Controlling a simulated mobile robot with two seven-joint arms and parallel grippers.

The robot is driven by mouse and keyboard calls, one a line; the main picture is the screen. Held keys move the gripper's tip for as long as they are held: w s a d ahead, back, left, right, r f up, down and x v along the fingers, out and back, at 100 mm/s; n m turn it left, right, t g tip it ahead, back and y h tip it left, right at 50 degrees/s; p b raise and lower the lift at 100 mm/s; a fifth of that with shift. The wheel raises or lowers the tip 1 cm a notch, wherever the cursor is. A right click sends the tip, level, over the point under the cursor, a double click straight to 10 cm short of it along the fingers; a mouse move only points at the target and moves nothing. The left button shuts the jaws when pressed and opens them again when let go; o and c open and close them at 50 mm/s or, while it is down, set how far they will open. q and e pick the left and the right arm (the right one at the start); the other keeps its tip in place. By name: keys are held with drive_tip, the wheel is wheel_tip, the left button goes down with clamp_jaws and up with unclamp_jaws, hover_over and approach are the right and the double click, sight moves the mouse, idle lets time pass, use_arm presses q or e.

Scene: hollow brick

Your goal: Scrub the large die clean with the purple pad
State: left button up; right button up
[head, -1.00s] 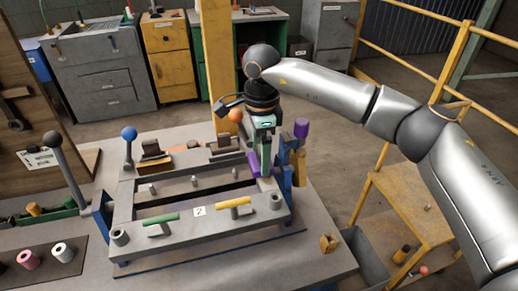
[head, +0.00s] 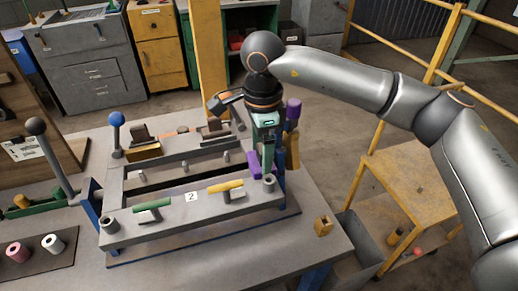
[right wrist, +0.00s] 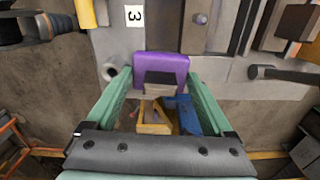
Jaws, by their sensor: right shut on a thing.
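The large die (head: 165,222) looks like a grey frame with a long open slot, lying on the workbench. Its front bar carries a green handle (head: 152,205), a yellow handle (head: 225,187) and a "2" label. My right gripper (head: 262,160) is over the die's right end, pointing down. It is shut on the purple pad (head: 253,164), which also shows between the green fingers in the right wrist view (right wrist: 160,65). The pad is at or very near the grey surface; I cannot tell if it touches. My left gripper is out of view.
A blue-knobbed lever (head: 116,118) and a black-knobbed lever (head: 36,126) rise left of the die. A purple-topped post (head: 292,110) stands close behind my right gripper. A small wooden block (head: 323,226) sits on the bare right part of the bench.

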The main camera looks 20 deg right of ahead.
drive_tip(key=shift+s, duration=0.2)
wheel_tip(320, 180, up, 5)
drive_tip(key=p, duration=0.3)
drive_tip(key=shift+s, duration=0.15)
drive_tip(key=shift+r+p, duration=0.35)
drive_tip(key=shift+r, duration=0.2)
drive_tip(key=shift+r+p, duration=0.75)
drive_tip(key=shift+r, duration=0.75)
drive_tip(key=shift+f, duration=0.1)
drive_tip(key=shift+f+b, duration=2.85)
drive_tip(key=shift+f, duration=0.6)
